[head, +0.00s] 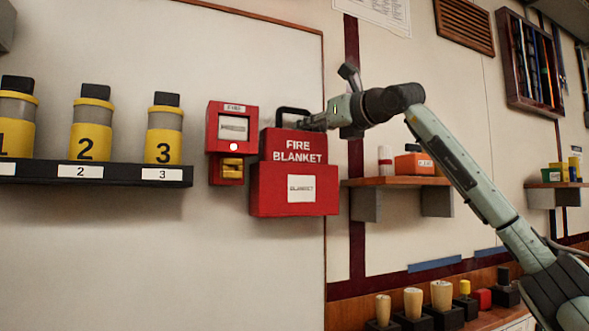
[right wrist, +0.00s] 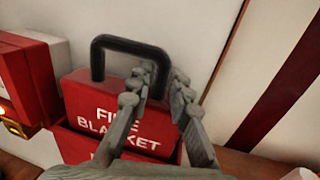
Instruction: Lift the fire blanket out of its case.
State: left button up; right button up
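The fire blanket (head: 293,146) is a red block lettered "FIRE BLANKET" with a black loop handle (head: 291,110) on top. Its lower part sits in the red wall case (head: 265,190), labelled "BLANKET". The right wrist view also shows the blanket (right wrist: 108,100) and the handle (right wrist: 125,45). My right gripper (head: 308,123) is at the handle's right side. In the right wrist view its fingers (right wrist: 164,80) are apart, with the handle's right upright appearing between or just behind them; contact cannot be told. My left gripper is not in view.
A red fire call box (head: 231,128) hangs close left of the case. A shelf (head: 100,172) with numbered yellow canisters is further left. A small wooden shelf (head: 395,181) with an orange box is just right. The wall above the handle is clear.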

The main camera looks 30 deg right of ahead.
jog(key=shift+c, duration=0.6)
grip_shut()
jog(key=shift+r, duration=0.1)
